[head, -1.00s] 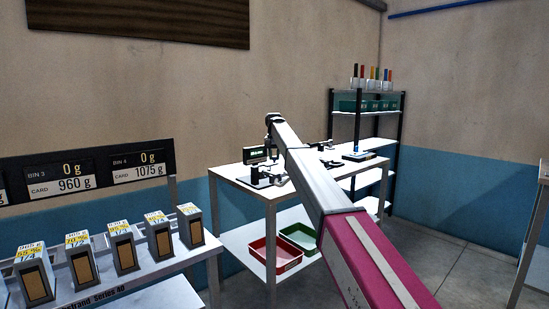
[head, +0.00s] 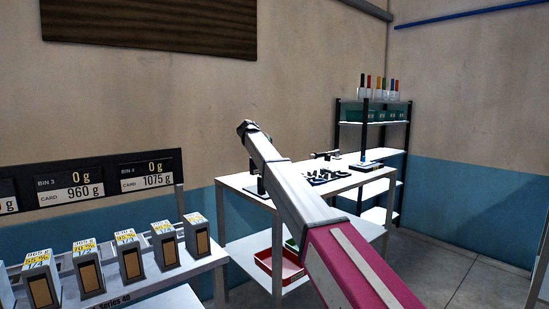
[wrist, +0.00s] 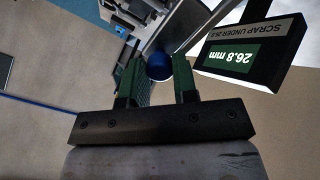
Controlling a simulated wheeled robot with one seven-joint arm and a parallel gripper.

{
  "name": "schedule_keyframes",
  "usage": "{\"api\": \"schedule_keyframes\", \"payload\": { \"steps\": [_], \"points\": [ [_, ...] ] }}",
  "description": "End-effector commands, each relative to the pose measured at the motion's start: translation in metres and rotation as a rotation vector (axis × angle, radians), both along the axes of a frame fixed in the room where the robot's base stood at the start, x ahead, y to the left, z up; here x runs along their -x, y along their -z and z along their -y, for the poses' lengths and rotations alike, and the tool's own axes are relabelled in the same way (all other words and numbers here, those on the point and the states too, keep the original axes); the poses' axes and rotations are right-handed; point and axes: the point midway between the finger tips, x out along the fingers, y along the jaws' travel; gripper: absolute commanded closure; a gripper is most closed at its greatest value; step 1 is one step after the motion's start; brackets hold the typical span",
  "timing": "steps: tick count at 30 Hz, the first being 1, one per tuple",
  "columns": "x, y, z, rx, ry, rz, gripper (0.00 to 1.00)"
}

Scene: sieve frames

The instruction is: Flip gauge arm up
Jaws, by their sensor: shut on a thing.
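In the wrist view my gripper (wrist: 158,75) has its two green fingers on either side of a blue round knob (wrist: 159,66) and is shut on it. A pale grey bar (wrist: 178,22) runs beyond the knob; it looks like the gauge arm, but the join is not clear. A black gauge display (wrist: 252,55) beside it reads 26.8 mm, upside down in this view. In the head view my arm reaches over the white table (head: 233,180) and hides the gripper and most of the gauge.
Dark small parts (head: 322,176) and another fixture (head: 327,155) stand on the table's right part. A red tray (head: 283,264) lies on its lower shelf. A shelf rack (head: 372,120) stands behind. Several grey bins (head: 130,255) line the bench at left.

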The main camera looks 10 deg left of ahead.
Motion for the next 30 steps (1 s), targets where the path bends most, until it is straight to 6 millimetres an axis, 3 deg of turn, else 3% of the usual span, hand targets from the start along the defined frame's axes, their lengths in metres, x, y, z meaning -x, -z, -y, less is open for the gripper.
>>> {"api": "schedule_keyframes", "payload": {
  "steps": [15,30],
  "points": [
    [0.045,-0.008,-0.038,0.294,-0.001,0.345,1.00],
    [0.063,-0.004,-0.053,0.423,0.000,0.496,1.00]
  ]
}}
